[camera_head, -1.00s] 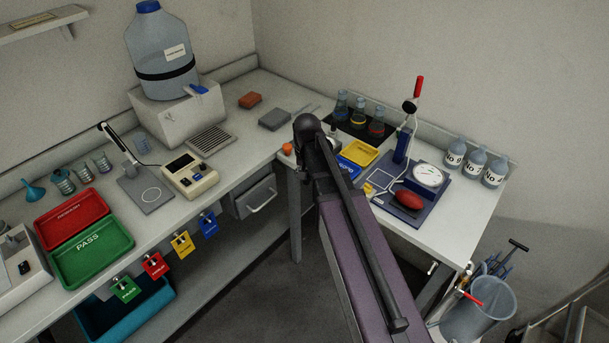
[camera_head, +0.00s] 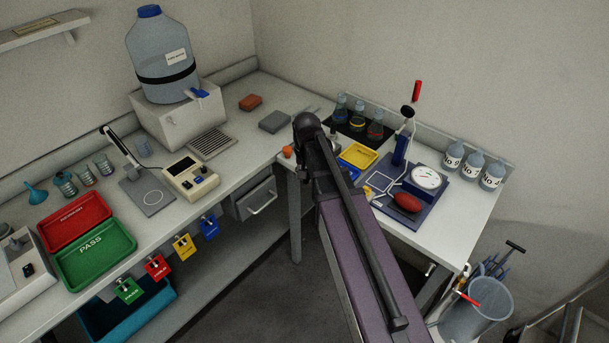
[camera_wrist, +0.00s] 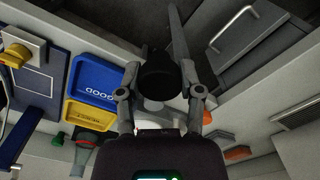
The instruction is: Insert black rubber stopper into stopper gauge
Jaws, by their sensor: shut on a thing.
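The black rubber stopper (camera_wrist: 158,78) is a dark round piece between the fingers of my gripper (camera_wrist: 160,90) in the wrist view. My gripper is shut on it. A pale, rounded piece (camera_wrist: 153,105) shows just beside the stopper; I cannot tell whether it is the stopper gauge or whether the two touch. In the head view my own arm hides the gripper and the stopper above the right bench. No stopper gauge can be made out clearly there.
A blue tray (camera_wrist: 97,80) and a yellow tray (camera_wrist: 90,115) lie beside the gripper. The yellow tray also shows in the head view (camera_head: 361,155). Flasks (camera_head: 375,125), a dial gauge (camera_head: 426,178) with a red bulb (camera_head: 407,202) and bottles (camera_head: 473,163) stand farther right. An orange object (camera_head: 287,151) is near the bench corner.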

